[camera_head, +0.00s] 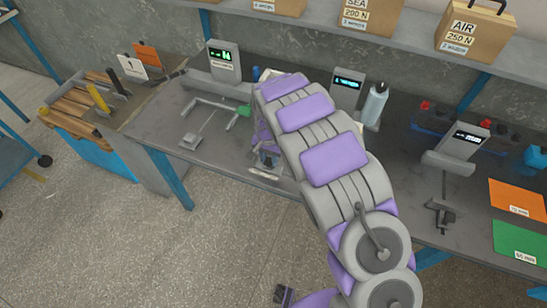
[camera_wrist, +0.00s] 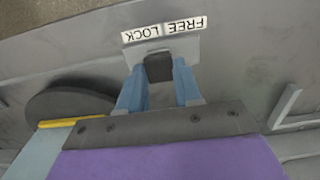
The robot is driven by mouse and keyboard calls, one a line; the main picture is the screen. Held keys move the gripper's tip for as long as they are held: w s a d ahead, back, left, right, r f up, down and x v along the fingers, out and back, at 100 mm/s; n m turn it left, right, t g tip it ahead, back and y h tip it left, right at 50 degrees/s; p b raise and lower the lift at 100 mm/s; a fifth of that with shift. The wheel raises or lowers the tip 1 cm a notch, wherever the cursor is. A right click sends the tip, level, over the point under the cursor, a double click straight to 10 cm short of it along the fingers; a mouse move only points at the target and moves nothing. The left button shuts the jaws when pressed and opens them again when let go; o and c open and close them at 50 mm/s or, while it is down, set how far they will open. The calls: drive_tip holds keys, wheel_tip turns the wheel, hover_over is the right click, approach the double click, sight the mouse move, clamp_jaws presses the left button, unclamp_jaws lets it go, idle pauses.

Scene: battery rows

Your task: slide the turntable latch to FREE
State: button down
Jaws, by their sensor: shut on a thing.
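In the wrist view the latch knob (camera_wrist: 159,67), a small dark block, stands on a pale plate (camera_wrist: 190,50). My gripper (camera_wrist: 160,80) has its two blue fingers on either side of the knob and is shut on it. The labels read upside down: LOCK (camera_wrist: 141,34) on the left and FREE (camera_wrist: 186,25) on the right. The knob is near the middle of the plate, below where the labels meet. In the head view my arm covers most of this spot, and the latch cannot be made out there.
A dark round disc (camera_wrist: 70,103) with a yellow strip lies left of my gripper. On the bench (camera_head: 150,125) stand a green-lit display (camera_head: 223,58), a blue-lit display (camera_head: 347,88), a bottle (camera_head: 375,104) and a third display (camera_head: 464,140). Boxes (camera_head: 473,30) sit on the shelf above.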

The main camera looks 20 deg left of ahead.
sight(261, 164)
drive_tip(key=a, duration=0.3)
drive_tip(key=shift+w+a+p, duration=0.15)
drive_tip(key=shift+a+p, duration=0.05)
drive_tip(key=shift+p, duration=0.15)
drive_tip(key=c, duration=0.8)
unclamp_jaws()
drive_tip(key=shift+d, duration=0.1)
drive_tip(key=shift+o, duration=0.2)
wheel_tip(261, 164, up, 17)
drive_tip(key=p, duration=0.3)
drive_tip(key=shift+r, duration=0.15)
